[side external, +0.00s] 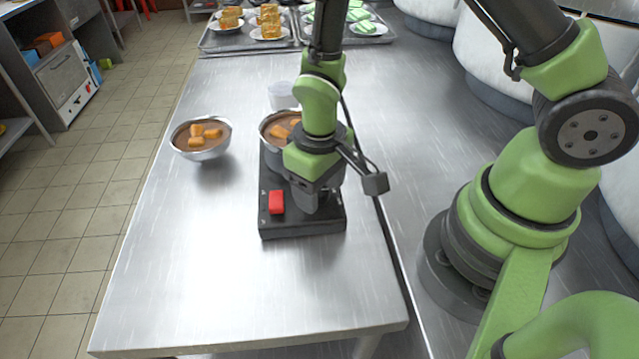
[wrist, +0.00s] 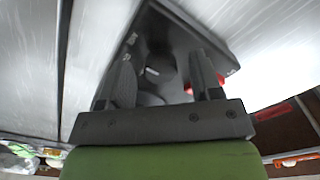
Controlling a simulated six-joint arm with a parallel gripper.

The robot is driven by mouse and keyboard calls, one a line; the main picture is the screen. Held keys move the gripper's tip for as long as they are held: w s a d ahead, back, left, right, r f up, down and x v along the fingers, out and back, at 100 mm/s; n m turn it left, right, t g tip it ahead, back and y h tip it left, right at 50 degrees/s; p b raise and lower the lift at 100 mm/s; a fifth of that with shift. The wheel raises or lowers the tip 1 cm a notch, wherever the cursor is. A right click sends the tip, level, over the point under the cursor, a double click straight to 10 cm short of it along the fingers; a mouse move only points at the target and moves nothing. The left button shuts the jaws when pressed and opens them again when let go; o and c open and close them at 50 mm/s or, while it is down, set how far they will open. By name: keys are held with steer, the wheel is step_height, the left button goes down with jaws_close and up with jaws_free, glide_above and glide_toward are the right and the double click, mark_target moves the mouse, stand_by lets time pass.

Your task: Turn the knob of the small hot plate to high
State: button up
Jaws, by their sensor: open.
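The small hot plate (side external: 300,225) is a black unit on the steel table, with a red rocker switch (side external: 276,202) at its front left. My gripper (side external: 318,203) points down over the front right of the hot plate. In the wrist view, the open gripper (wrist: 162,60) has one finger on each side of a dark round knob (wrist: 160,66) with a small white mark. I cannot tell whether the fingers touch it. In the side view my gripper hides most of the knob. Part of the red switch shows beside the right finger in the wrist view.
A pot (side external: 270,130) with brown food and orange pieces sits on the back of the hot plate, partly behind my arm. A similar steel bowl (side external: 201,155) stands to its left. A clear cup (side external: 282,95) and food trays (side external: 245,40) are behind. The table's front left is clear.

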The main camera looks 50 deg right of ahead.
steer(key=shift+c, duration=0.4)
steer(key=c, duration=0.8)
steer(key=shift+c, duration=0.2)
steer(key=shift+n, duration=0.3)
steer(key=n, duration=0.3)
steer(key=shift+n, duration=0.3)
steer(key=n, duration=0.4)
steer(key=shift+n, duration=0.3)
steer(key=n, duration=0.4)
steer(key=shift+n, duration=2.5)
